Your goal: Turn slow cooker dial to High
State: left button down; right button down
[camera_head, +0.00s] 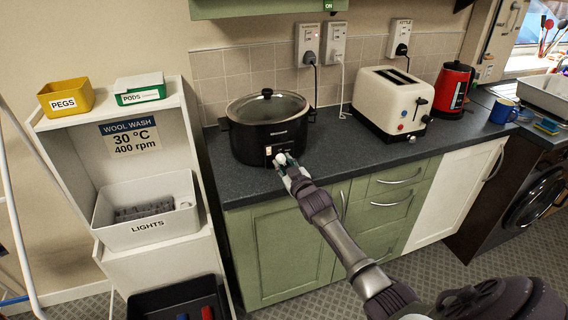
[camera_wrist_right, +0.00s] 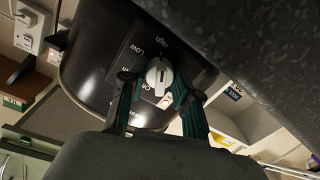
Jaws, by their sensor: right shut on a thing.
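The black slow cooker (camera_head: 262,136) with a glass lid stands on the dark counter at the left end. In the right wrist view its front panel (camera_wrist_right: 125,48) shows tilted, with High, Low and Off labels around a pale round dial (camera_wrist_right: 158,76). The dial has a dark mark on its face, but I cannot tell for sure which label it points to. My right gripper (camera_head: 283,163) is at the cooker's front; in the wrist view its green-sided fingers (camera_wrist_right: 159,92) are shut on the dial, one on each side. My left gripper is not in view.
A cream toaster (camera_head: 385,104) and red kettle (camera_head: 452,88) stand to the right on the counter (camera_head: 338,150). Wall sockets (camera_head: 308,45) with cords are behind. A white shelf unit (camera_head: 150,170) with bins stands left of the counter.

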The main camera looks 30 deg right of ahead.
jog(key=shift+f, duration=0.1)
dwell(0.4)
jog(key=c, duration=0.8)
grip_release()
jog(key=shift+s, duration=0.1)
jog(key=s, duration=0.4)
jog(key=s+a, duration=0.1)
jog(key=s, duration=0.2)
jog(key=s+a, duration=0.1)
jog(key=s, duration=0.3)
jog(key=shift+s+a+r, duration=0.1)
jog(key=shift+s+r, duration=0.1)
jog(key=shift+s, duration=0.15)
